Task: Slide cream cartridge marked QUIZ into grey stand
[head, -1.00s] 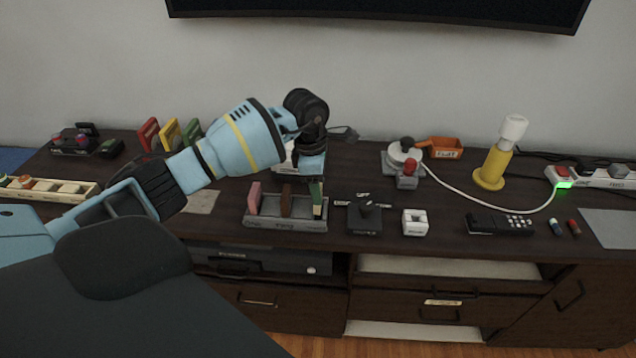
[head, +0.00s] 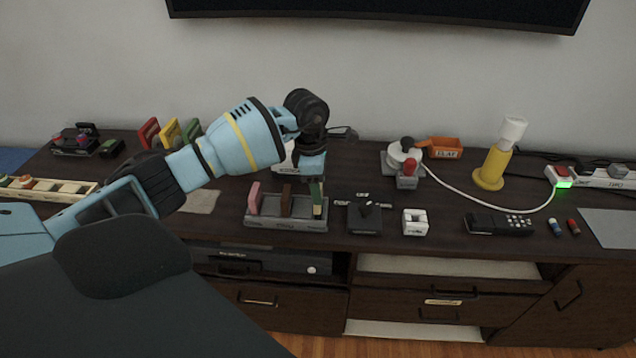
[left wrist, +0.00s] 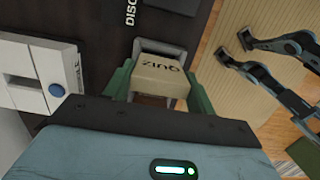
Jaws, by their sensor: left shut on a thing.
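The cream cartridge marked QUIZ (left wrist: 157,75) is between the two green fingers of my left gripper in the left wrist view. My left gripper (head: 317,188) points down over the right end of the grey stand (head: 272,223) and is shut on the cartridge. In the head view only a thin cream edge of the cartridge (head: 322,211) shows beside the green front finger, at the right end slot. Grey stand parts (left wrist: 172,49) frame the cartridge in the wrist view. How deep it sits is hidden. My right gripper is not in view.
A black box (head: 364,217) and a white block (head: 415,222) are close on the right. A white device with a blue button (left wrist: 33,84) lies behind the stand.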

